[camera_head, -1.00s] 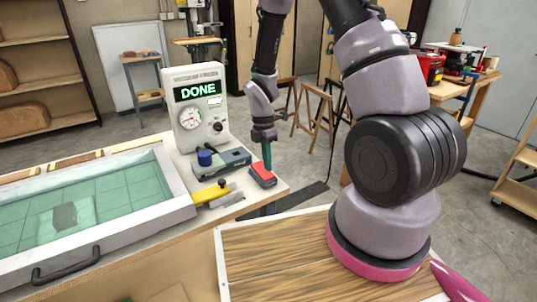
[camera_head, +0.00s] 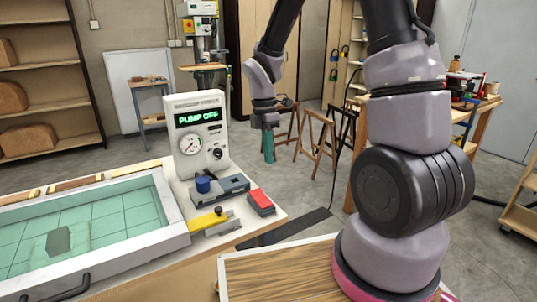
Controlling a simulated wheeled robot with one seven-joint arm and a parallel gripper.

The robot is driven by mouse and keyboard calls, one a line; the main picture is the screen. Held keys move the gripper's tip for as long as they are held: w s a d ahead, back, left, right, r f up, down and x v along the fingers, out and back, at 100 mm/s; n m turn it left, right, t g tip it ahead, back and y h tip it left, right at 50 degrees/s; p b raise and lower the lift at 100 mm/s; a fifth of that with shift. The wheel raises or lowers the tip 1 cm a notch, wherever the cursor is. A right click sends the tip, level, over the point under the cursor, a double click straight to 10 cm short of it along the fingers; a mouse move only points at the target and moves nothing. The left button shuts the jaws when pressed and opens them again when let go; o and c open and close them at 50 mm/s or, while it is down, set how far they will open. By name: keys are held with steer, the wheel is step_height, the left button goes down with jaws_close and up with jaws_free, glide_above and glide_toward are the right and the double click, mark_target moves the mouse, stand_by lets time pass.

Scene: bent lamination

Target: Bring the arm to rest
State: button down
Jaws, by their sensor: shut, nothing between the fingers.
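My gripper (camera_head: 268,148) hangs in the air, its teal fingers pointing down. It is shut and empty. It is above and to the right of the red-topped block (camera_head: 261,202) at the corner of the press table, apart from it. My arm rises from its base at the right and reaches over to the left. The pump unit (camera_head: 201,135) stands at the table's back corner, with a round gauge and a green display reading "PUMP OFF".
The press frame (camera_head: 178,222) with a teal translucent sheet (camera_head: 110,215) and a dark patch lies at left. A blue knob (camera_head: 203,184) and a yellow lever (camera_head: 208,221) sit beside it. Sawhorses (camera_head: 315,140) stand behind my gripper. The floor between is clear.

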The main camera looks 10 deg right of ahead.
steer(key=s+d+r+m+t, duration=0.2)
steer(key=s+r+m+t, duration=0.1)
steer(key=r+m, duration=0.5)
steer(key=s+d+r+m+t+y, duration=0.1)
steer(key=s+d+r+m+t, duration=0.2)
steer(key=r+m, duration=0.6)
steer(key=s+d+r+m+t+y, duration=0.1)
steer(key=s+d+r+m+t, duration=0.1)
steer(key=s+r+m, duration=0.5)
step_height(320, 180, up, 2)
steer(key=shift+d+m+t, duration=0.4)
steer(key=shift+d+m, duration=0.1)
steer(key=shift+m, duration=0.4)
